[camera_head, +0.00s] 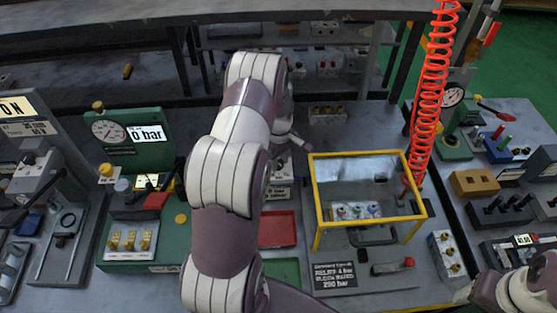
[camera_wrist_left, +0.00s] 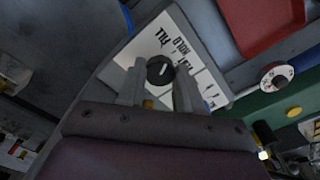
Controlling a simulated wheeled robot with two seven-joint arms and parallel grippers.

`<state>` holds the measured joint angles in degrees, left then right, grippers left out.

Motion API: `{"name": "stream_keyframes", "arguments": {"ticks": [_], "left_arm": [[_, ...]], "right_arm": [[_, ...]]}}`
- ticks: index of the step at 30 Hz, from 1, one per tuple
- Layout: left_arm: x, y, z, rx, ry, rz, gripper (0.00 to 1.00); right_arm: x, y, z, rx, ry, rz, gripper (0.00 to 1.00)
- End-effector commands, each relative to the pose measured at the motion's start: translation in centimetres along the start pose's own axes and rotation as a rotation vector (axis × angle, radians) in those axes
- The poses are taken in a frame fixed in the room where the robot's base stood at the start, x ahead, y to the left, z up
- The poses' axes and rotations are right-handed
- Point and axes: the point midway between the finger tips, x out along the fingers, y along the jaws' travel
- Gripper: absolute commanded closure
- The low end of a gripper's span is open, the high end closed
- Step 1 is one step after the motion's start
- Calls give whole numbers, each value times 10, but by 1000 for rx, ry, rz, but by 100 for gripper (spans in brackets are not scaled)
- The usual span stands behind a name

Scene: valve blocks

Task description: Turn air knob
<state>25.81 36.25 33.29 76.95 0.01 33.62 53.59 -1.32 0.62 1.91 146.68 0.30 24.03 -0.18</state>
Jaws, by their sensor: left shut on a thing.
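The air knob (camera_wrist_left: 160,70) is a small dark round knob with a white pointer line, on a white plate (camera_wrist_left: 188,50) lettered "FILL" and "HOLD" in the left wrist view. My left gripper (camera_wrist_left: 153,82) has its two grey fingers on either side of the knob and is shut on it. In the head view my left arm reaches across the middle of the bench and its gripper (camera_head: 292,140) is partly hidden behind the arm. The knob itself cannot be made out there. Only a white part of my right arm shows at the lower right; its gripper is out of view.
A yellow-framed clear box (camera_head: 312,192) stands right of my left arm. A red coiled hose (camera_head: 435,80) hangs beside it. A green gauge block (camera_head: 128,150) with a "0 bar" display is at left. A red tray (camera_head: 278,229) lies close to my arm.

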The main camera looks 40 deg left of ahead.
Motion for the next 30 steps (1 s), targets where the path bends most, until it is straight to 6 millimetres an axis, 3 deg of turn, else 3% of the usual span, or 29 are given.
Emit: {"name": "stream_keyframes", "arguments": {"ticks": [13,30], "left_arm": [[-3,3,-2,-272,6,10,95],[-4,3,-3,-340,6,11,95]], "right_arm": [[4,0,0,0,0,0,36],[5,0,1,0,0,0,36]]}}
